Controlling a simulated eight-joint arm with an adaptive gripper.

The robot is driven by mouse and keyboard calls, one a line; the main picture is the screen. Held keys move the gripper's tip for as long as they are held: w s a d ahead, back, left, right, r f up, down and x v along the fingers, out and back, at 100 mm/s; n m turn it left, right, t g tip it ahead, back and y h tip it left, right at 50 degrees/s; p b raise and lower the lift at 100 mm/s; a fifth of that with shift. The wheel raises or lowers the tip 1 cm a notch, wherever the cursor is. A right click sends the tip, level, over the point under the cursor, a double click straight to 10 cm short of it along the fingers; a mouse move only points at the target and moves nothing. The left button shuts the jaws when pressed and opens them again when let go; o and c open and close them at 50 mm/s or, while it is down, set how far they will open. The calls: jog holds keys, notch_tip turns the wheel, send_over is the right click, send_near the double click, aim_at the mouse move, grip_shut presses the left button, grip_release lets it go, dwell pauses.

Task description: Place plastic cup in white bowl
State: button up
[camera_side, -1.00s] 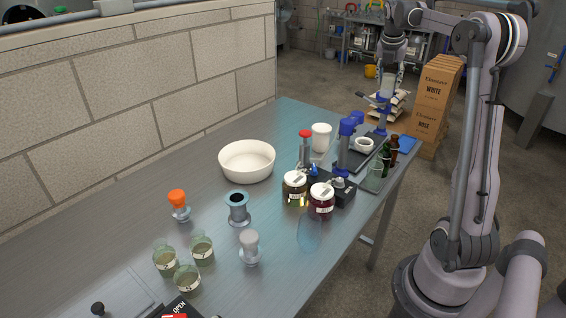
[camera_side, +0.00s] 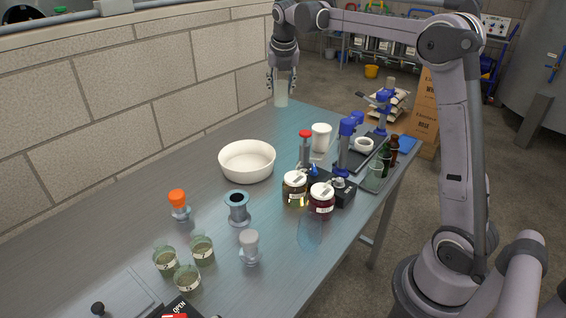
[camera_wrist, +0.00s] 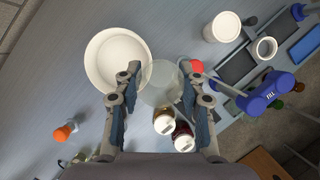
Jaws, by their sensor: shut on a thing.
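My gripper (camera_side: 282,80) is shut on a pale, see-through plastic cup (camera_side: 281,96), high above the far end of the table. In the wrist view the cup (camera_wrist: 160,86) sits between my two fingers (camera_wrist: 162,76). The white bowl (camera_side: 247,162) stands on the table, nearer the side camera and lower than the cup. Its inside looks empty. In the wrist view the bowl (camera_wrist: 97,82) lies left of the cup, partly behind the left finger. The cup is clear of the bowl.
A white container (camera_side: 320,138), a red-topped item (camera_side: 305,146), two jars (camera_side: 321,200) and blue-topped bottling gear (camera_side: 346,145) stand right of the bowl. An orange-topped item (camera_side: 179,205), a dark-mouthed holder (camera_side: 237,209) and several glass jars (camera_side: 187,278) are nearer. A block wall (camera_side: 180,110) runs behind.

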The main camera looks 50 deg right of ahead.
notch_tip(320, 180, down, 11)
send_over(248, 168)
jog(key=shift+f, duration=5.4)
jog(key=shift+f, duration=0.2)
jog(key=o, duration=1.1)
jog(key=shift+o, duration=0.2)
